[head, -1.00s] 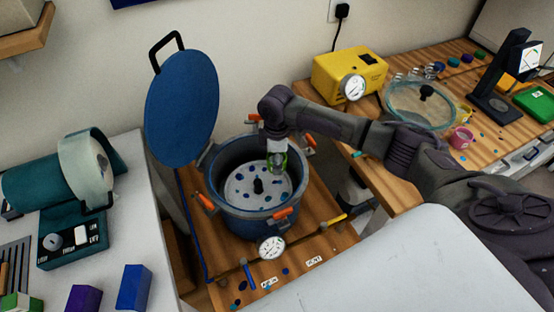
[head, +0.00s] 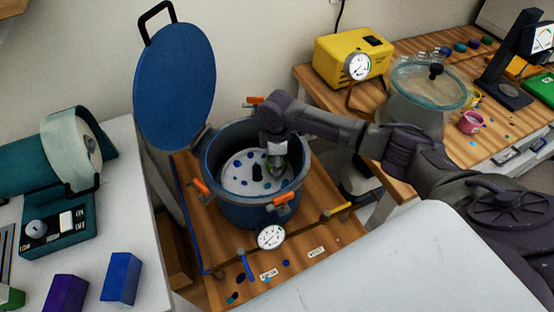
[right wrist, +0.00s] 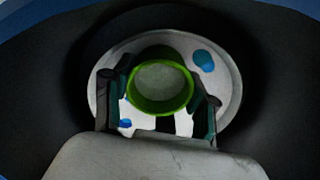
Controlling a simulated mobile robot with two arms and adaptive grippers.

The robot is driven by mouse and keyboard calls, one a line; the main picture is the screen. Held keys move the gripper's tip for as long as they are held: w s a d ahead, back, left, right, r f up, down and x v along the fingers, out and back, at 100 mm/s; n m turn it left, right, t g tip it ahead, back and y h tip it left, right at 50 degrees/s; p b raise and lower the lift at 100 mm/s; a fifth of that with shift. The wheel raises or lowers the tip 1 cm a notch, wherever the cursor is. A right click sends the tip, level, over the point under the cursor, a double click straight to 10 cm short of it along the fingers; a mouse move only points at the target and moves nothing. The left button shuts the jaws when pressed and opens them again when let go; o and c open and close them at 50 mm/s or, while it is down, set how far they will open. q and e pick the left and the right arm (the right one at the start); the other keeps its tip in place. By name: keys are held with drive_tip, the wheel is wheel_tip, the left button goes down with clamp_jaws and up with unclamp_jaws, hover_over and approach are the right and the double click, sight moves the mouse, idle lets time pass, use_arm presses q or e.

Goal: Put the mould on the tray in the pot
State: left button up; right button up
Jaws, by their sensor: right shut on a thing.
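The blue pot (head: 242,212) stands open on a wooden stand, its round blue lid (head: 174,88) tipped up at the back left. A white tray (head: 238,180) with blue spots and a dark central knob lies inside the pot. My right gripper (head: 277,168) reaches down into the pot, over the right part of the tray. In the right wrist view the right gripper (right wrist: 160,92) is shut on the mould (right wrist: 161,109), a green-rimmed round cup with a pale grey inside. I cannot tell whether the mould touches the tray. My left gripper is out of view.
Orange clamps (head: 281,199) stick out around the pot rim. A gauge (head: 271,237) is on its front. A yellow box with a dial (head: 352,55) and a glass vessel (head: 425,105) stand on the right bench. A teal machine (head: 50,165) is at the left.

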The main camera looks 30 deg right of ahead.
drive_tip(key=shift+f, duration=0.4)
drive_tip(key=o, duration=1.3)
wheel_tip(320, 180, up, 15)
drive_tip(key=p, duration=1.5)
drive_tip(key=shift+s+p, duration=0.1)
drive_tip(key=shift+p, duration=0.3)
